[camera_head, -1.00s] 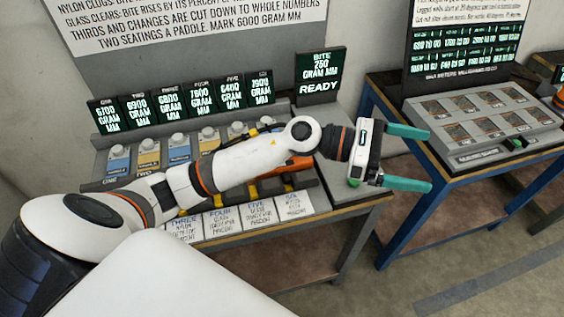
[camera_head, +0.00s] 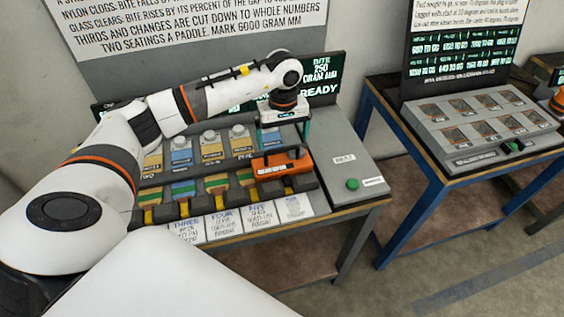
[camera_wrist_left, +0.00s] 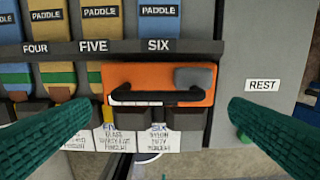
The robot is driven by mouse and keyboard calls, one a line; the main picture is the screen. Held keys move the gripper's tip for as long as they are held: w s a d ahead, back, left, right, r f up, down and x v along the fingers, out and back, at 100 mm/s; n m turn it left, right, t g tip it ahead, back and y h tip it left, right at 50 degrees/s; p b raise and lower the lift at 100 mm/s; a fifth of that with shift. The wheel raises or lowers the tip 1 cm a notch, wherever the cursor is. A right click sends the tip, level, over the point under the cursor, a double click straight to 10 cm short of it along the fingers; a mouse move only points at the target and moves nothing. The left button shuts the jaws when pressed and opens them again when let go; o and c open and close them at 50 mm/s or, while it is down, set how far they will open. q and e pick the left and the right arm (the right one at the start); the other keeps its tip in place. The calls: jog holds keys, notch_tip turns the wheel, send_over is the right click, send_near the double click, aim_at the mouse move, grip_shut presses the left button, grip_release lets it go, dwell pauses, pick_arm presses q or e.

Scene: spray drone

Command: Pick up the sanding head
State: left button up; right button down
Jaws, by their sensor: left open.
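The sanding head (camera_head: 270,167) is an orange block with a black bar handle, lying at the right end of the row of paddles on the bench. In the left wrist view the orange block (camera_wrist_left: 122,76) sits below the labels FIVE and SIX, with its handle along its lower half. My left gripper (camera_head: 283,135) points down above and slightly behind it in the head view. Its teal fingers are open and empty; in the wrist view they (camera_wrist_left: 163,108) stand apart on either side of the block, not touching it. My right gripper is not in view.
A grey panel (camera_head: 341,143) labelled REST with a green button (camera_head: 352,184) lies right of the sanding head. Several paddles (camera_head: 181,151) and white cards (camera_head: 258,217) line the bench. Dark READY displays (camera_head: 322,75) stand behind my arm. A blue-framed table (camera_head: 455,175) stands further right.

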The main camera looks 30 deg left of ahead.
aim_at(282, 151)
pick_arm(q)
notch_tip(282, 151, down, 6)
jog(key=p, duration=0.3)
jog(key=shift+s+r, duration=0.1)
jog(key=shift+r, duration=0.1)
jog(key=shift+a+f, duration=0.1)
jog(key=shift+f, duration=0.15)
jog(key=shift+r, duration=0.1)
jog(key=c, duration=1.5)
